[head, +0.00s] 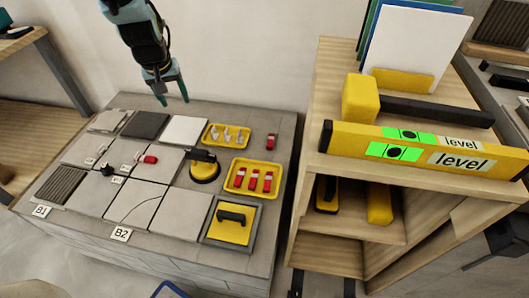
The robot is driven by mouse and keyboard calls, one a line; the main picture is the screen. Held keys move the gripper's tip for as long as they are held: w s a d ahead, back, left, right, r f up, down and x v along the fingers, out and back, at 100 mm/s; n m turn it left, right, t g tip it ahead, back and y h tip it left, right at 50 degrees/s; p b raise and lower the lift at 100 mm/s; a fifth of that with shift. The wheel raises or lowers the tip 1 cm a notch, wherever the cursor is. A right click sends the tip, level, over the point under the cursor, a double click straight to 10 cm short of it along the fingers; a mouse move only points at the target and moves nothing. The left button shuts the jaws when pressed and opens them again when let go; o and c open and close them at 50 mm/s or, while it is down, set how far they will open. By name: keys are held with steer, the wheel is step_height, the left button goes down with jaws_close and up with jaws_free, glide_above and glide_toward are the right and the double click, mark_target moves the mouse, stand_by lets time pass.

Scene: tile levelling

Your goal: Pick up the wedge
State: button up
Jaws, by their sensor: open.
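Several small red pieces with white labels, which look like the wedges, are in view. A few red wedges (254,180) lie side by side in the lower yellow tray (229,187). A single red wedge (271,141) lies loose on the grey bench at the right, beside the upper tray. Another red piece (150,159) lies among the tiles left of centre. My gripper (174,102) is open and empty, pointing down above the back of the bench. It is apart from all the red pieces.
An upper yellow tray (208,142) holds white clips. A black-handled yellow disc tool (204,172) and a yellow block with black handle (232,228) stand near the trays. Grey tiles (135,201) cover the bench's left. A wooden shelf (318,90) with a yellow level (350,140) stands right.

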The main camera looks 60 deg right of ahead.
steer(key=s+d+f+m+b, duration=0.2)
steer(key=s+d+f+b, duration=0.1)
steer(key=s+d+f, duration=0.5)
steer(key=m+h+b, duration=0.1)
steer(key=m+b, duration=0.1)
steer(key=b, duration=0.2)
glide_toward(270, 145)
steer(key=shift+w+d+f, duration=0.15)
steer(key=shift+w+f, duration=0.1)
steer(key=shift+f, duration=0.3)
steer(key=shift+w+d+f, duration=0.15)
steer(key=shift+w+f, duration=0.1)
steer(key=shift+f, duration=0.3)
steer(key=shift+s+x, duration=0.2)
steer(key=shift+x, duration=2.8)
steer(key=shift+d, duration=0.15)
steer(key=shift+c, duration=0.2)
jaws_close()
